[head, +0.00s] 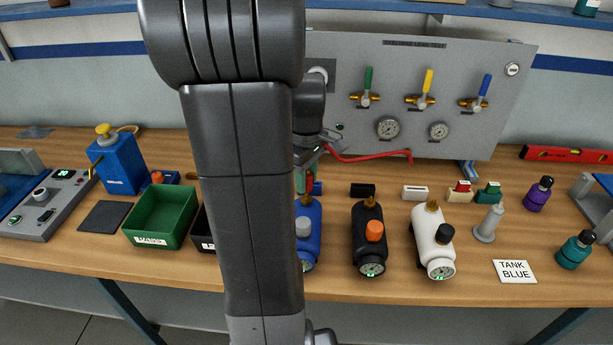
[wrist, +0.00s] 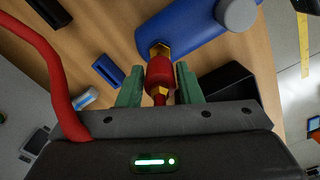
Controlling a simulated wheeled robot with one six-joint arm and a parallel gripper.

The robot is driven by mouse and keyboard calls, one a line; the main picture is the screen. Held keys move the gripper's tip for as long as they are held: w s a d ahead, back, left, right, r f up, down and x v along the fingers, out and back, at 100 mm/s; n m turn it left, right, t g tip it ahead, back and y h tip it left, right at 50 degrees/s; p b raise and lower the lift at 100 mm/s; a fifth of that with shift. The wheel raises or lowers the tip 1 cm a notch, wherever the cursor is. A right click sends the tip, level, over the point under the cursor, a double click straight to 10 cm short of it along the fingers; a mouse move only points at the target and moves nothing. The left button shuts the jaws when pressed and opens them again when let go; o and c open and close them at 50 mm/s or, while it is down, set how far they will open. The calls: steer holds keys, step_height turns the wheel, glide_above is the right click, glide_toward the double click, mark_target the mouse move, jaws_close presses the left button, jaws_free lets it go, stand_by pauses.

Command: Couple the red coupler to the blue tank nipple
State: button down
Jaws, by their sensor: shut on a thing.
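The blue tank (head: 310,238) lies on the bench in the head view, partly behind my arm, with a grey knob. In the wrist view, the blue tank (wrist: 185,32) has a brass nipple (wrist: 159,50) facing my gripper. My gripper (wrist: 158,84) is shut on the red coupler (wrist: 160,72), which sits between its green fingers. The coupler's far end meets or nearly meets the brass nipple, roughly in line with it; I cannot tell whether it is seated. In the head view my gripper (head: 304,178) is mostly hidden by my arm.
A red hose (head: 365,157) runs to the valve panel (head: 430,95); the hose (wrist: 45,65) curves at left in the wrist view. A black tank (head: 369,230) and white tank (head: 430,238) stand to the right. A green bin (head: 160,215) is at left.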

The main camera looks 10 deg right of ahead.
steer(key=shift+f+b, duration=0.95)
steer(key=shift+f, duration=0.5)
steer(key=c, duration=0.9)
jaws_free()
step_height(320, 180, up, 14)
steer(key=shift+f, duration=0.1)
steer(key=shift+f, duration=0.1)
